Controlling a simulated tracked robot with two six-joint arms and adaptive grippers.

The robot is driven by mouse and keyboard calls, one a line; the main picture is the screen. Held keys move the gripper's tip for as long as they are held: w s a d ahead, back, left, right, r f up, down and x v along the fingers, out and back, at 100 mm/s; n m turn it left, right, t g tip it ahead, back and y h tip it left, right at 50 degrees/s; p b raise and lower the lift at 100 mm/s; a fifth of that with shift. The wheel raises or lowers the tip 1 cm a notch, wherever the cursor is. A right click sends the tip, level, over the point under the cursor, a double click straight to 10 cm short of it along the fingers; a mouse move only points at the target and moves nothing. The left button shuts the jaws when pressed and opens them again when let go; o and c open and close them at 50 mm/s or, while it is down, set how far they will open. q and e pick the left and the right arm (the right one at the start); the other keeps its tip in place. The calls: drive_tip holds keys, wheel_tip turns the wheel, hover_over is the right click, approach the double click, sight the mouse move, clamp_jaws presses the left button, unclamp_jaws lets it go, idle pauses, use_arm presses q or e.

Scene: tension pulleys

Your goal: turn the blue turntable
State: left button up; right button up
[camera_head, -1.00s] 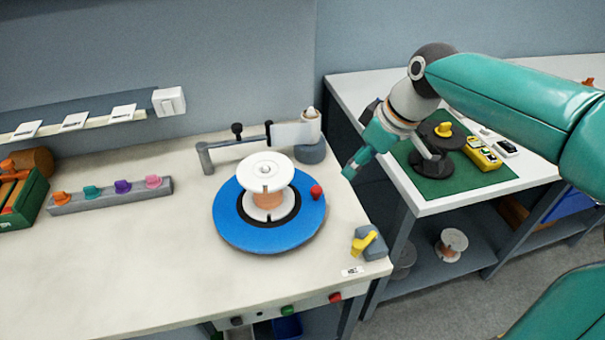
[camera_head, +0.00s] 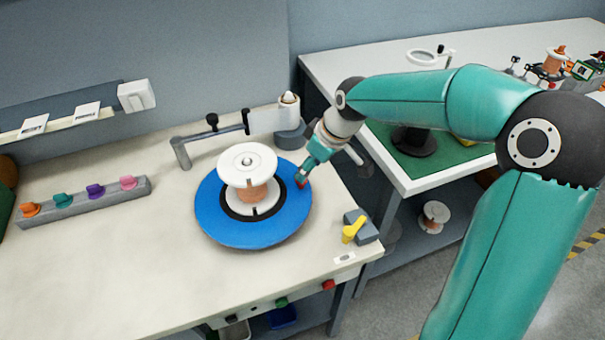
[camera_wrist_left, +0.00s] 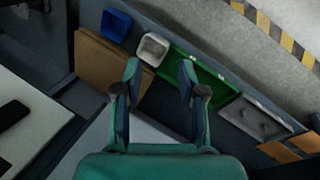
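The blue turntable (camera_head: 222,226) lies flat on the light workbench. A white-flanged spool (camera_head: 247,162) with a copper-coloured core stands upright at its middle. A small red knob (camera_head: 301,182) sits at the turntable's right rim, partly hidden by my right gripper. My right gripper (camera_head: 302,175) reaches down from the upper right, with its fingertips at the knob. I cannot tell whether its fingers are closed on it. My left gripper is outside the head view. In the left wrist view, my left gripper (camera_wrist_left: 160,74) is open and empty, its fingers apart.
A grey arm with a white roller (camera_head: 287,119) stands behind the turntable. A yellow lever (camera_head: 353,230) on a grey block is at the front right. A rack of coloured knobs (camera_head: 83,203) lies left. The bench between rack and turntable is clear.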

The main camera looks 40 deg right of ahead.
drive_tip(key=x, duration=0.5)
drive_tip(key=shift+r, duration=0.1)
clamp_jaws()
